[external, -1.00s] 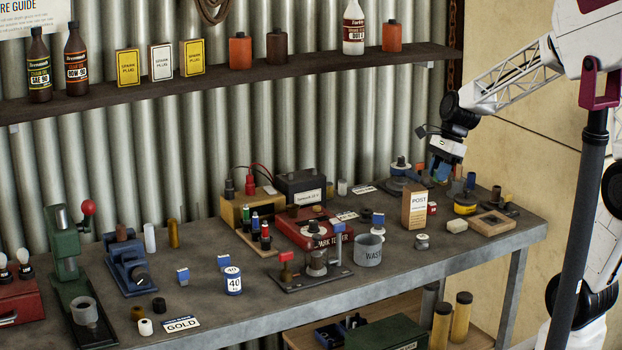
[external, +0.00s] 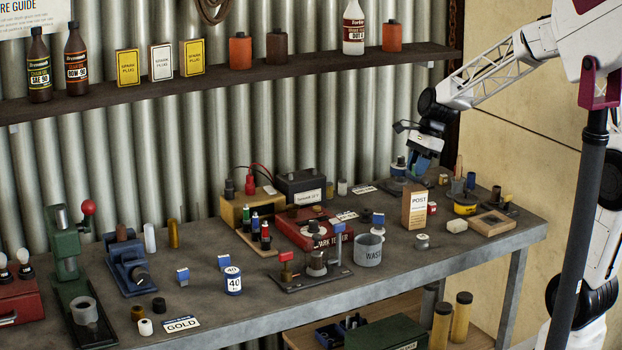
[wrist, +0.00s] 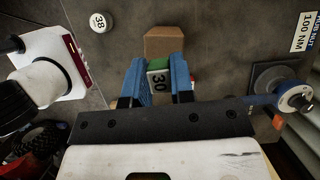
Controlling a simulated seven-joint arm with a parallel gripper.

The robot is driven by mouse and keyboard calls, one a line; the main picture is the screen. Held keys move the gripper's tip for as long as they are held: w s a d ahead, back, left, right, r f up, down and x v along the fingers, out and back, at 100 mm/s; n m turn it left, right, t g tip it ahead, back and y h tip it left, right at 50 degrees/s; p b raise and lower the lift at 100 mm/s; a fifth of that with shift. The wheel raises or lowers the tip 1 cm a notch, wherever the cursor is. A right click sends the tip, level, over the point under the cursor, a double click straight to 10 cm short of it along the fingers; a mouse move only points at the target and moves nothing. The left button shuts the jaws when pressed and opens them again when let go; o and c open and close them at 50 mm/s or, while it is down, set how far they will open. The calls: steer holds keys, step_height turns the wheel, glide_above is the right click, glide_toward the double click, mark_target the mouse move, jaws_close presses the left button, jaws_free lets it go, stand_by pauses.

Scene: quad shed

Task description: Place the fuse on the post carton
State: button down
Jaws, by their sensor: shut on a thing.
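The post carton (external: 415,209) is a tan upright box marked POST, standing on the bench right of centre. Its brown top also shows in the wrist view (wrist: 163,43), just beyond my fingertips. My gripper (external: 420,168) is above and slightly behind the carton in the external view. In the wrist view my blue fingers (wrist: 158,78) are shut on the fuse (wrist: 159,76), a small block with a green and white face reading 30. The fuse is held apart from the carton as far as I can see; its height above the top is hard to judge.
A grey round piece marked 38 (wrist: 99,22) stands near the carton. A WASTE cup (external: 368,250) is to its left, a yellow tin (external: 465,205) and wooden tray (external: 493,223) to its right. A gauge-like device (wrist: 290,97) is close to my gripper's right in the wrist view.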

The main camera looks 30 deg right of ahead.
steer(key=shift+f, duration=1.75)
steer(key=shift+f, duration=0.1)
steer(key=c, duration=1)
jaws_free()
steer(key=v, duration=1.2)
